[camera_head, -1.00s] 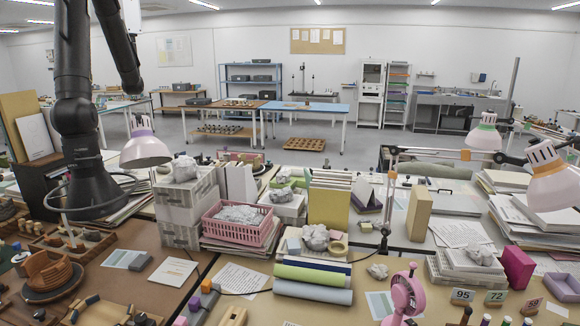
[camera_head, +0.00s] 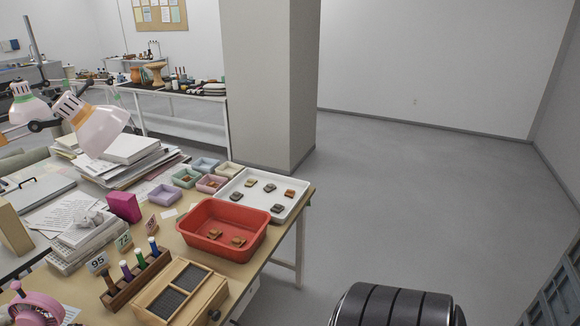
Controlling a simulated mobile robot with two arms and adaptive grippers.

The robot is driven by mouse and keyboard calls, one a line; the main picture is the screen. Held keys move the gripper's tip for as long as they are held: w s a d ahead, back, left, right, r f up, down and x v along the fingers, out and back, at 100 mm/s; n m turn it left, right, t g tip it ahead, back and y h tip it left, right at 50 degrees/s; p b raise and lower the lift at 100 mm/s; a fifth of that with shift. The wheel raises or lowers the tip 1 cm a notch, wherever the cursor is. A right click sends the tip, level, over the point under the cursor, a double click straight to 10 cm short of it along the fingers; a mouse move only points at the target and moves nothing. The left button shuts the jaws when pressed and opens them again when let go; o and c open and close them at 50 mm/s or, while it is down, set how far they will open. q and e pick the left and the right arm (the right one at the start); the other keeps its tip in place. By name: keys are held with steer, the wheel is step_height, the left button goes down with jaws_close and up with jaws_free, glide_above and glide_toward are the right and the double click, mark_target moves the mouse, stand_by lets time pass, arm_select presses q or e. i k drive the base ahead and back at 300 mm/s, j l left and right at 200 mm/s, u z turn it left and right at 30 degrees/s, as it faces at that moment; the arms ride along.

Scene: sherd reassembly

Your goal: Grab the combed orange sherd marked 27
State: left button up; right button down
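No sherd with a readable 27 can be made out; the sherds are too small for their marks to show. A white tray (camera_head: 230,188) on the table's right end holds several grey and brown sherds, among them an orange-brown sherd (camera_head: 290,193) at its right side. A red bin (camera_head: 259,240) in front of the tray holds two orange-brown sherds, one on the left (camera_head: 214,234) and one on the right (camera_head: 238,241). Combing on any of them cannot be told. Neither of my grippers is in view.
Small pastel boxes (camera_head: 187,177) stand left of the tray, one with a brown piece inside. Number cards, including 95 (camera_head: 98,262) and 72 (camera_head: 124,240), stand by a wooden rack (camera_head: 136,281) and wooden case (camera_head: 182,292).

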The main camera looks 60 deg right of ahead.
mark_target(238, 242)
steer(key=z, duration=1.55)
steer(key=i+l+u, duration=0.1)
steer(key=i+u, duration=0.25)
steer(key=k, duration=0.1)
